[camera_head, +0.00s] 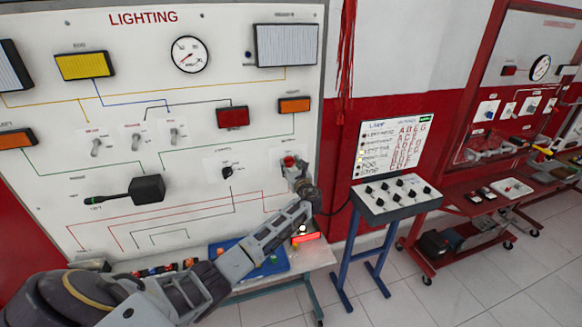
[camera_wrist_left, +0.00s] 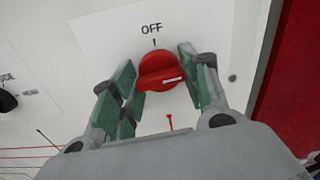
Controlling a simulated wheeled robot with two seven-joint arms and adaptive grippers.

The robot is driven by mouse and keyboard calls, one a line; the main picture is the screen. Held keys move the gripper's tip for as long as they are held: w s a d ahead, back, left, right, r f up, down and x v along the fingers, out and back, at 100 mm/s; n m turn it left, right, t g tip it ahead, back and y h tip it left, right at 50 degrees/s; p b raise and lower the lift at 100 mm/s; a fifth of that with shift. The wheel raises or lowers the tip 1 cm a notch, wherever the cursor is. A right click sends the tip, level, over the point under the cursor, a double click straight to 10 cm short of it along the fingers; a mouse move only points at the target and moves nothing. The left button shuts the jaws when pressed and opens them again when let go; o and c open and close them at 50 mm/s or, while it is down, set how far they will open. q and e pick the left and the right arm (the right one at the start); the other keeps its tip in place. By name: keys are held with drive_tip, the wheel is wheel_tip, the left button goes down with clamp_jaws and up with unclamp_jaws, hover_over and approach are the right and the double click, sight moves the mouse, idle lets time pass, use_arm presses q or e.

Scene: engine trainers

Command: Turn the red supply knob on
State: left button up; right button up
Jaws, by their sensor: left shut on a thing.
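The red supply knob (camera_head: 289,161) is on the lower right of the white lighting board (camera_head: 215,80). In the left wrist view the red knob (camera_wrist_left: 158,72) sits under the printed word OFF, and a pale pointer line on it points to the right, not up at OFF. My left gripper (camera_head: 294,170) reaches the knob from below. In the left wrist view its green-padded fingers (camera_wrist_left: 163,76) stand on both sides of the knob and are shut on it. My right gripper is not in view.
A black knob (camera_head: 227,172) is left of the red one, and a black stalk lever (camera_head: 147,189) is farther left. A blue tray (camera_head: 262,247) lies on the bench below. A control stand (camera_head: 395,198) and a red trolley (camera_head: 480,208) stand to the right.

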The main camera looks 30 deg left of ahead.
use_arm(q)
drive_tip(key=shift+f+m, duration=0.15)
drive_tip(key=shift+m, duration=0.45)
drive_tip(key=o, duration=1)
drive_tip(key=v, duration=1.2)
idle(0.4)
